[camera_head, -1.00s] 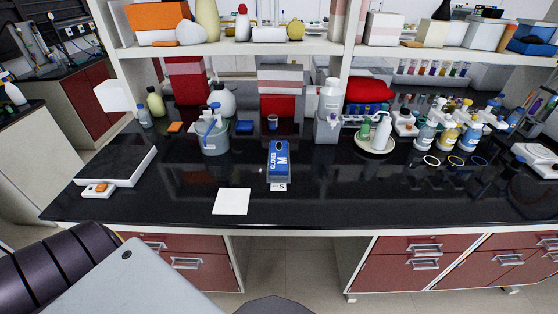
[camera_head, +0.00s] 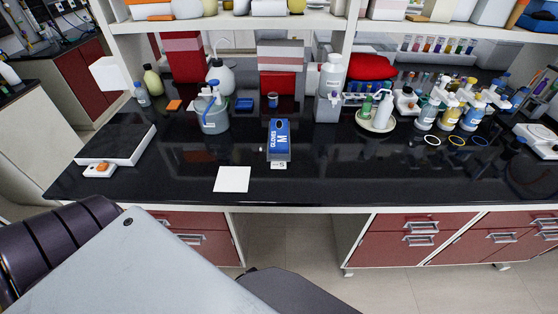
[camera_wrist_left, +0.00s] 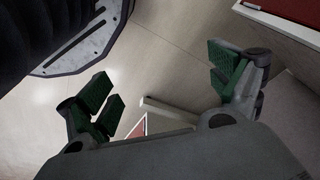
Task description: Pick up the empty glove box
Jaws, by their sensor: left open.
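The glove box (camera_head: 279,140) is blue with white "GLOVES M" lettering and a dark opening at its top end. It lies on the black bench top, near the middle of the head view, with a small white label at its front. Whether it is empty cannot be seen. My left gripper (camera_wrist_left: 170,92) shows only in the left wrist view, with its green-padded fingers spread wide and nothing between them. It is over the floor, and the glove box is not in that view. My right gripper is not in view.
A white square sheet (camera_head: 232,179) lies left of the box near the front edge. A plate with bottles (camera_head: 376,123) stands to the right. A shelf (camera_head: 230,22) spans above. The bench front is mostly clear.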

